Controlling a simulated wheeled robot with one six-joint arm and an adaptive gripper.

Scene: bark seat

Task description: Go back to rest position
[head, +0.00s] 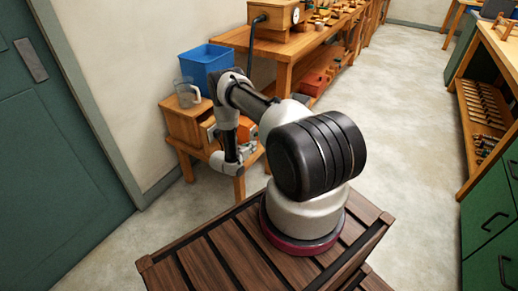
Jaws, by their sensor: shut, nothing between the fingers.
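My arm reaches from its base over the slatted wooden top toward the small wooden table at the left. The end of my arm with my gripper (229,163) hangs low in front of that table, beside its drawer unit. The gripper is small in this view and its fingers are hard to make out. It is shut and I see nothing held in it.
A wooden drawer unit (184,122) with a clear jug (187,94) on it stands on the small table. A blue bin (207,69) is behind. A long workbench (286,45) runs along the wall. Green cabinets (489,239) stand at right. The floor (400,130) between is clear.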

